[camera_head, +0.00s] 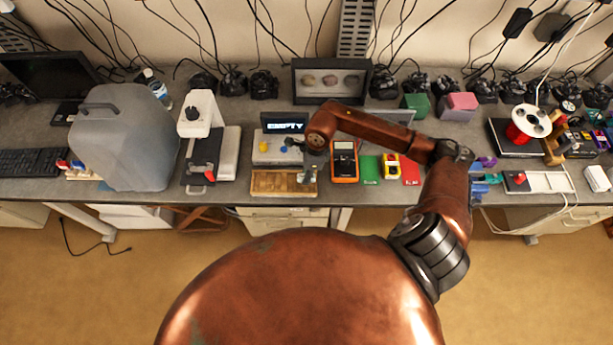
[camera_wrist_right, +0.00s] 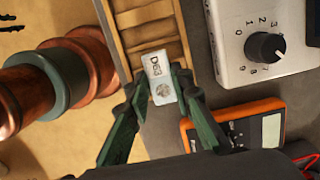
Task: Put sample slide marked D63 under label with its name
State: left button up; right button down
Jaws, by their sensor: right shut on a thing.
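The sample slide marked D63 (camera_wrist_right: 157,66) is a small pale plate with black lettering and a grey round patch. My right gripper (camera_wrist_right: 161,88) is shut on it, with a dark green finger on each side. The slide is over the right end of a wooden slotted tray (camera_wrist_right: 133,19); I cannot tell whether it touches the tray. In the head view the wooden tray (camera_head: 270,184) lies at the table's front edge, and my right gripper (camera_head: 308,174) is at its right end. I cannot make out any name label. My left gripper is not in view.
A grey device with a dial (camera_wrist_right: 265,46) and an "EMPTY" screen (camera_head: 284,122) stands behind the tray. An orange multimeter (camera_head: 345,162) is close to the gripper's right. A white microscope (camera_head: 200,115) and a grey canister (camera_head: 125,140) stand left.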

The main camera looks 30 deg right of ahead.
notch_tip(320, 180, down, 2)
jog(key=shift+p, duration=0.35)
jog(key=shift+a+f, duration=0.1)
jog(key=c, duration=2.2)
grip_release()
jog(key=shift+f, duration=0.15)
jog(key=o, duration=0.5)
jog(key=shift+r, duration=0.25)
jog(key=r+b, duration=0.1)
jog(key=r, duration=0.3)
jog(key=d+r+b, duration=0.1)
jog(key=r, duration=0.3)
jog(key=s+r+b, duration=0.1)
jog(key=r, duration=0.2)
jog(key=shift+d+r, duration=0.3)
jog(key=shift+r, duration=0.1)
